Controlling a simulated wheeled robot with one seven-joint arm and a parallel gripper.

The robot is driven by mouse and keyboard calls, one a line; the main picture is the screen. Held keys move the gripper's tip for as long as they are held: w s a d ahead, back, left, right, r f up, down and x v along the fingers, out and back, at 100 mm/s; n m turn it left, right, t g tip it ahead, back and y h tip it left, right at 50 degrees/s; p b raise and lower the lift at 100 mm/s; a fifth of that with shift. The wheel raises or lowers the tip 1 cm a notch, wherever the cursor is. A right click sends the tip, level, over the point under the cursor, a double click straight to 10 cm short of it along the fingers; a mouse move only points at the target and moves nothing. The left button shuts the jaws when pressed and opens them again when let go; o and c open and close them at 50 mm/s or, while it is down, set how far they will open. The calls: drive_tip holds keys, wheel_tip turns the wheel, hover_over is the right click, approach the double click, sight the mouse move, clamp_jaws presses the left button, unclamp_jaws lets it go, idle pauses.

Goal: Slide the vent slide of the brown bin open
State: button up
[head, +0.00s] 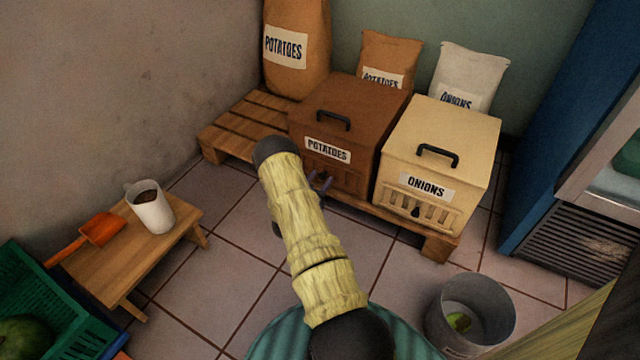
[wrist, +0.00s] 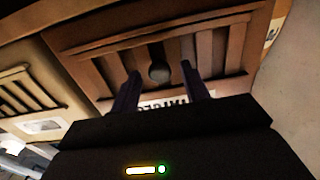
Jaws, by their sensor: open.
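The brown bin (head: 358,98), labelled POTATOES, stands on a pallet. Its slatted front vent (wrist: 215,50) fills much of the wrist view, where the bin appears turned over. The vent slide's dark round knob (wrist: 159,73) is near the middle of the vent. My gripper (wrist: 161,71) is open, with one finger on each side of the knob. I cannot tell whether either finger touches it. In the head view my gripper (head: 320,181) is at the bin's lower front, and my arm hides part of it. How far the slide is open is unclear.
The cream ONIONS bin (head: 442,128), with its own vent, stands close on the right. The pallet (head: 440,246) juts out below. Sacks (head: 297,48) stand behind. A low wooden table (head: 120,235) is at left, and a grey bucket (head: 470,310) is at front right.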

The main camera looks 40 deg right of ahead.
drive_tip(key=shift+w+d, duration=0.1)
drive_tip(key=shift+d, duration=0.15)
clamp_jaws()
drive_tip(key=shift+s+d+r+p, duration=0.15)
drive_tip(key=shift+s+d+p, duration=0.05)
drive_tip(key=shift+s+p, duration=0.45)
drive_tip(key=shift+s+d+p, duration=0.1)
drive_tip(key=shift+s+p, duration=0.2)
drive_tip(key=shift+p, duration=0.05)
drive_tip(key=shift+s+d+f, duration=0.1)
drive_tip(key=shift+s+f, duration=0.1)
drive_tip(key=shift+s, duration=0.05)
unclamp_jaws()
